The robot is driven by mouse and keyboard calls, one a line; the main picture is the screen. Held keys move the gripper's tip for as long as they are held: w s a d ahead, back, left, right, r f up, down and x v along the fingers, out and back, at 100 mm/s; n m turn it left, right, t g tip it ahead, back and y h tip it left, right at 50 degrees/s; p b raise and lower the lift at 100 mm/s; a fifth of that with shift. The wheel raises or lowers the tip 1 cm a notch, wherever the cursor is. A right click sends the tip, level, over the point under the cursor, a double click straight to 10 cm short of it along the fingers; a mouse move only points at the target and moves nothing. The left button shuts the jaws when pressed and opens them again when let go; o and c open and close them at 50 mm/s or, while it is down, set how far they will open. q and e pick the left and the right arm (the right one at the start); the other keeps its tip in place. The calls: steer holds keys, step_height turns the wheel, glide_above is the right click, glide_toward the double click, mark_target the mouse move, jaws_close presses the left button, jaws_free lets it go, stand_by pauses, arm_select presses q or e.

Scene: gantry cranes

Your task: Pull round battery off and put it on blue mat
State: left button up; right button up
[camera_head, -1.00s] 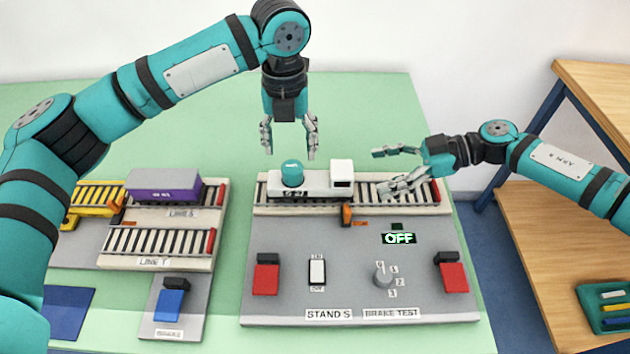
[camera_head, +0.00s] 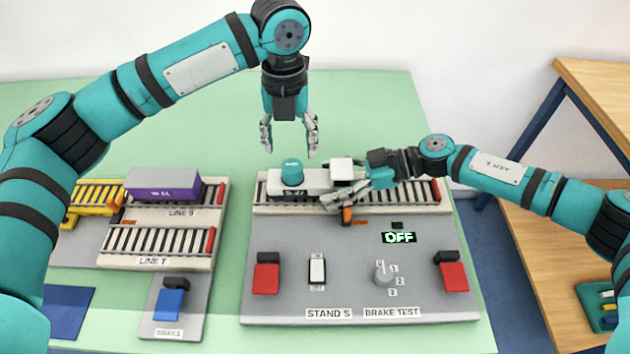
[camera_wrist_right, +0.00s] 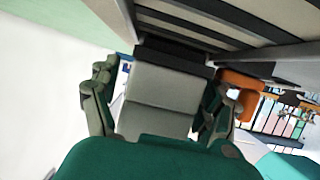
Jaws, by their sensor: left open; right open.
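The round battery (camera_head: 292,171) is a teal cylinder standing upright on a white vehicle (camera_head: 318,180), which sits on the roller track of the test stand. My left gripper (camera_head: 290,153) is open, pointing down above the battery, with its fingers apart on either side and not touching it. My right gripper (camera_head: 343,185) is open at the vehicle's raised right end. In the right wrist view, its fingers (camera_wrist_right: 160,105) lie on either side of a pale block, with contact unclear. The blue mat (camera_head: 68,310) lies flat at the lower left, partly cut by my left arm.
The stand panel (camera_head: 340,265) has red pedals, a white switch, a knob and an OFF display (camera_head: 399,238). An orange stop (camera_head: 347,215) is at the track's front edge.

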mark_target(294, 165)
jaws_close()
arm_select(q)
steer(key=shift+o, duration=0.9)
steer(key=n, duration=0.1)
steer(key=r+n, duration=0.1)
steer(key=n, duration=0.3)
steer(key=r+n, duration=0.1)
steer(key=n, duration=0.1)
steer(key=shift+d+r+n, duration=0.1)
steer(key=shift+r+n, duration=0.1)
steer(key=shift+n, duration=0.1)
step_height(294, 165, down, 10)
steer(key=n, duration=0.7)
steer(key=shift+d, duration=0.1)
